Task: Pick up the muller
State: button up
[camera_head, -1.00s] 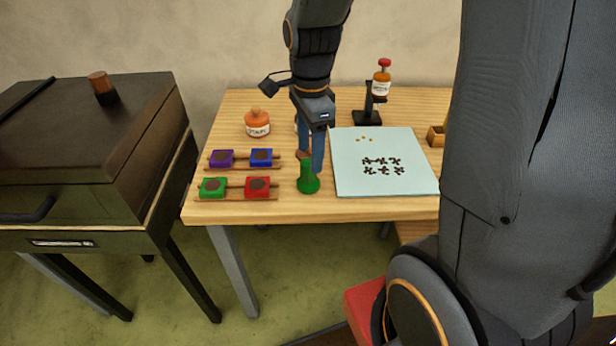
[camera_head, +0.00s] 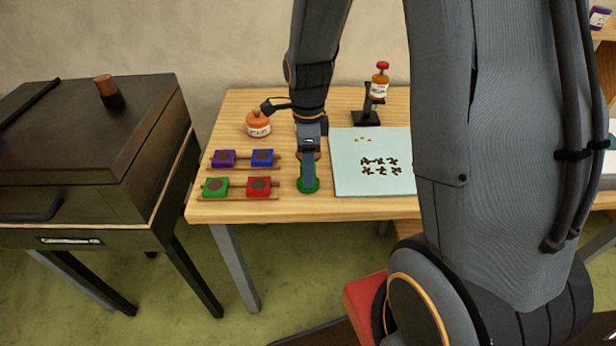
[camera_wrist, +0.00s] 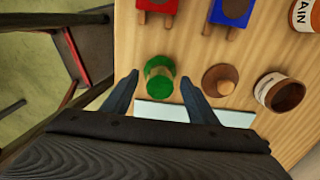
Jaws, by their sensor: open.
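The muller, a green piece with a wide round foot and a narrower body, stands near the front of the wooden table. In the head view, my gripper hides much of the muller (camera_head: 309,187). In the wrist view, the muller (camera_wrist: 159,70) shows between the two blue fingertips, with a gap on each side. My gripper (camera_wrist: 160,80) is open and empty; in the head view, my gripper (camera_head: 309,172) points down over the muller, its fingers seen edge-on.
A brown disc with a wooden knob (camera_wrist: 220,80) and an open jar (camera_wrist: 281,93) stand beside the muller. Green (camera_head: 216,187) and red (camera_head: 259,186) blocks lie left on a rack. A pale board (camera_head: 371,184) with dark pieces lies right. An orange jar (camera_head: 258,125) stands behind.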

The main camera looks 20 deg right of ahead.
jog(key=shift+f, duration=0.7)
grip_shut()
jog(key=shift+r+b, duration=0.95)
jog(key=shift+r, duration=4.1)
